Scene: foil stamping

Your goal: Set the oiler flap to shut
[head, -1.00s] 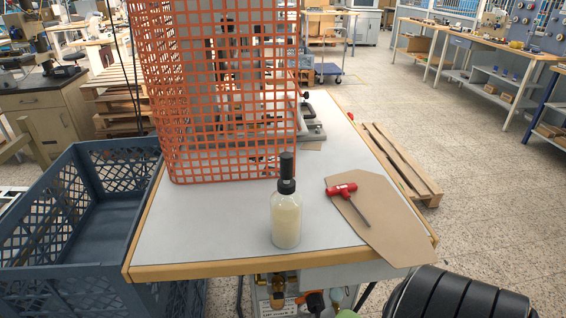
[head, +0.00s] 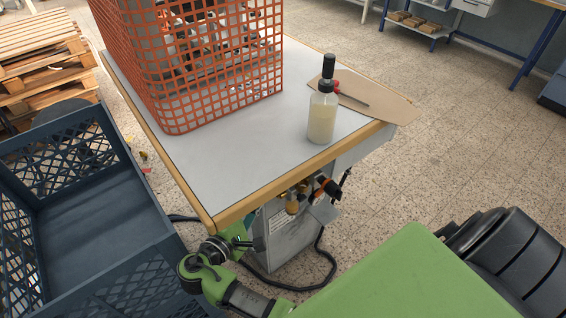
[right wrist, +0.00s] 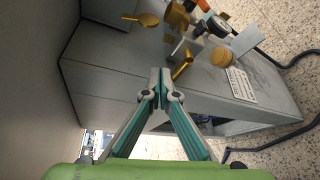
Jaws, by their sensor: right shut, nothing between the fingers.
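A group of fittings sits on the grey cabinet (head: 283,240) under the table's front edge. In the right wrist view I see a spoon-shaped brass piece (right wrist: 142,20), a slanted brass lever (right wrist: 182,62), a ribbed round brass knob (right wrist: 221,57) and a thin grey plate (right wrist: 246,39). I cannot tell for sure which is the oiler flap or how it is set. My right gripper (right wrist: 160,80) is shut and empty, its tips close to the slanted lever; contact is unclear. In the head view it is near the table's front left corner, partly hidden by my arm. My left gripper is out of view.
An orange mesh guard (head: 195,60), a pale bottle (head: 321,120) with a black top and a brown board (head: 375,100) with a red-handled tool (head: 345,95) are on the table (head: 220,150). A blue crate (head: 150,240) stands left. A black hose (head: 322,262) crosses the floor.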

